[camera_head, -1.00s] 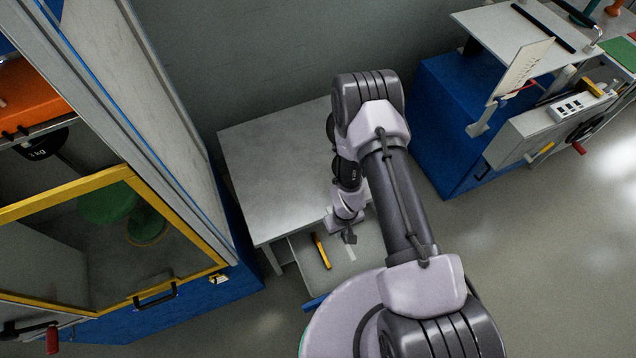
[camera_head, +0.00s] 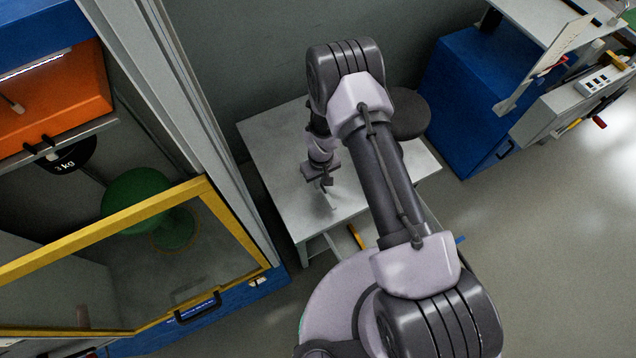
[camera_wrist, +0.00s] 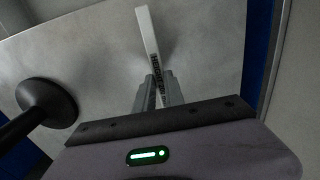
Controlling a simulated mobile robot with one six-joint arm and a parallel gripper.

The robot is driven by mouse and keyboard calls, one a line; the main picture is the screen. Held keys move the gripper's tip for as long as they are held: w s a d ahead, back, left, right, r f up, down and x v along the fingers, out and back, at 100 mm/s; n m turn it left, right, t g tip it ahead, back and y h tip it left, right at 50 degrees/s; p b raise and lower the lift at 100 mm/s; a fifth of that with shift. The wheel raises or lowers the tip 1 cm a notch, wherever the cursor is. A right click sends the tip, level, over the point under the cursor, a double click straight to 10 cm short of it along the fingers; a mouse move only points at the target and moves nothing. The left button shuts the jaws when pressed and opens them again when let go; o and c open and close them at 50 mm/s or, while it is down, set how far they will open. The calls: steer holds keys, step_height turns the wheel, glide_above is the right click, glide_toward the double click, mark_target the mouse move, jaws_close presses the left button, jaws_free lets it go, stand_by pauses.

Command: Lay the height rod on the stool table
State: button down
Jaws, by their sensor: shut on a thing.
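The height rod is a thin, pale bar (camera_head: 331,201) with dark markings near the jaws in the wrist view (camera_wrist: 147,34). My gripper (camera_head: 325,185) is shut on one end of it. The rod sticks out from between the fingertips (camera_wrist: 158,88) over the grey table top (camera_head: 272,137). I cannot tell whether the rod touches the surface. The table top also fills much of the wrist view (camera_wrist: 75,55). My arm covers part of the table in the head view.
A yellow item (camera_head: 355,236) lies in the open drawer below the table's front edge. A dark round stool part (camera_head: 410,115) shows behind my arm. A blue cabinet (camera_head: 470,100) stands right; a yellow-framed door (camera_head: 100,228) stands left. The table's left part is clear.

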steer(key=shift+w+a+f, duration=0.15)
steer(key=shift+w+a, duration=0.15)
steer(key=shift+w, duration=0.2)
steer(key=shift+w+a+f, duration=0.1)
steer(key=shift+f, duration=0.1)
steer(key=shift+f+b, duration=0.75)
steer(key=shift+f, duration=0.7)
steer(key=shift+f, duration=0.2)
steer(key=c, duration=1.4)
jaws_free()
steer(key=shift+r, duration=0.1)
